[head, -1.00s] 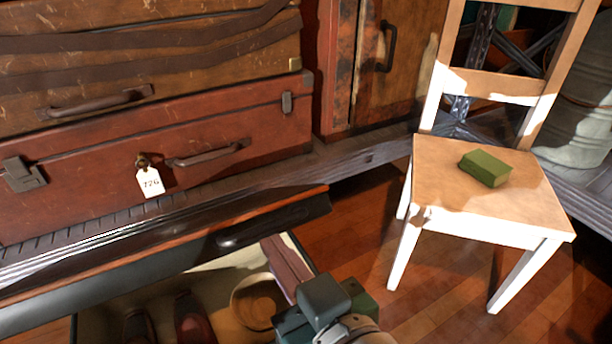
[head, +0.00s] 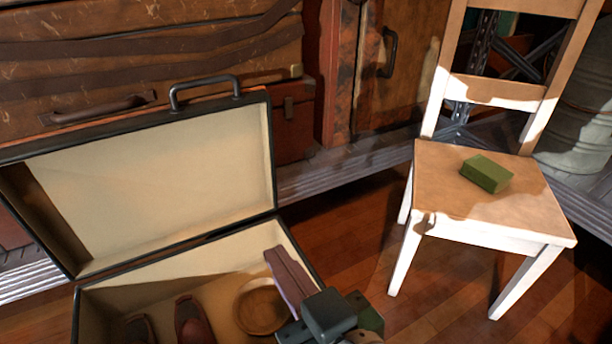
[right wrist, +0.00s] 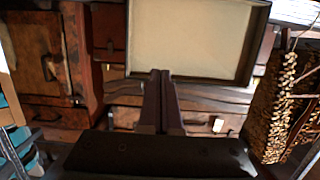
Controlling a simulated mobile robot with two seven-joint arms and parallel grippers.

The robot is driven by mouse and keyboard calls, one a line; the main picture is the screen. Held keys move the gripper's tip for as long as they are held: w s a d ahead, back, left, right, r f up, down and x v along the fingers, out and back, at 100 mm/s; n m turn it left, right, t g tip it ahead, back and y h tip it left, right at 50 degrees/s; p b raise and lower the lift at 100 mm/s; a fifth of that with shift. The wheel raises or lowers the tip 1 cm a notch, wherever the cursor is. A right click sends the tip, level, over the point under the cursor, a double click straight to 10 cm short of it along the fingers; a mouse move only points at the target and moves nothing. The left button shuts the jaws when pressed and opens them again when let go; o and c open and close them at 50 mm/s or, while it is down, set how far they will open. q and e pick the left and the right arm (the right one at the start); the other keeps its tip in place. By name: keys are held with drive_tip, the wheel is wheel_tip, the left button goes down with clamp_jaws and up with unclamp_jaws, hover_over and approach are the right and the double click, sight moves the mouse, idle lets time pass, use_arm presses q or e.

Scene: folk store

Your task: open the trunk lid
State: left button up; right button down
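The trunk lid (head: 165,195) stands raised and leaning back, its cream lining facing me and its dark handle (head: 205,88) at the top edge. The trunk's lower part (head: 178,262) lies open below it, with dark shoes (head: 192,320) and a round tan item (head: 262,305) inside. My right gripper (head: 276,252) has its long brown fingers together, in front of the trunk's right end. In the right wrist view the fingertips (right wrist: 160,76) are shut with nothing seen between them, and the lid (right wrist: 190,40) shows beyond them. My left gripper is not in view.
Stacked brown suitcases (head: 150,45) stand on a shelf behind the lid. A wooden chair (head: 440,180) with a green box (head: 486,173) on its seat stands at the right. Wooden floor (head: 350,245) is clear between trunk and chair.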

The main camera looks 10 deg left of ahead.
drive_tip(key=f+p+v, duration=0.2)
drive_tip(key=p+v, duration=0.1)
drive_tip(key=v, duration=0.7)
drive_tip(key=shift+s+d+p, duration=0.2)
drive_tip(key=shift+d+p, duration=0.05)
drive_tip(key=shift+p, duration=0.15)
drive_tip(key=shift+r, duration=0.1)
